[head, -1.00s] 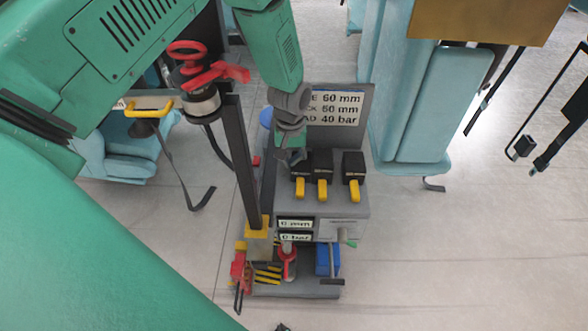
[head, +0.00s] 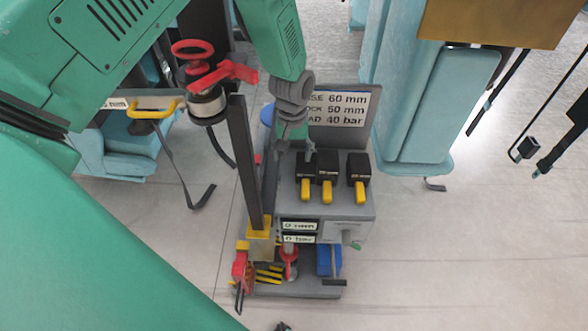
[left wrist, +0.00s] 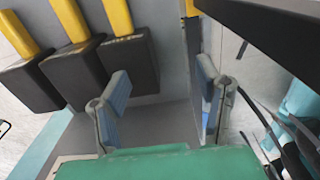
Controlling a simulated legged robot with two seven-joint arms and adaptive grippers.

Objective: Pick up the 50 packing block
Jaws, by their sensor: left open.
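Three black packing blocks with yellow handles stand in a row on a grey stand: a left block (head: 306,168), a middle block (head: 327,166) and a right block (head: 358,168). Their small labels are too blurred to tell which is the 50 block. In the left wrist view the closest block (left wrist: 130,65) is up and left of the fingers. My left gripper (head: 297,148) is just behind and left of the row; in its wrist view (left wrist: 162,103) the blue-padded fingers are apart with nothing between them. My right gripper is not in view.
A grey sign (head: 338,108) reading 50 mm for the block stands behind the row. A dark upright post (head: 246,165) is close on the left. A red-handled part (head: 207,75) sits beside the post's top. Pale blue seats (head: 440,105) are at the right.

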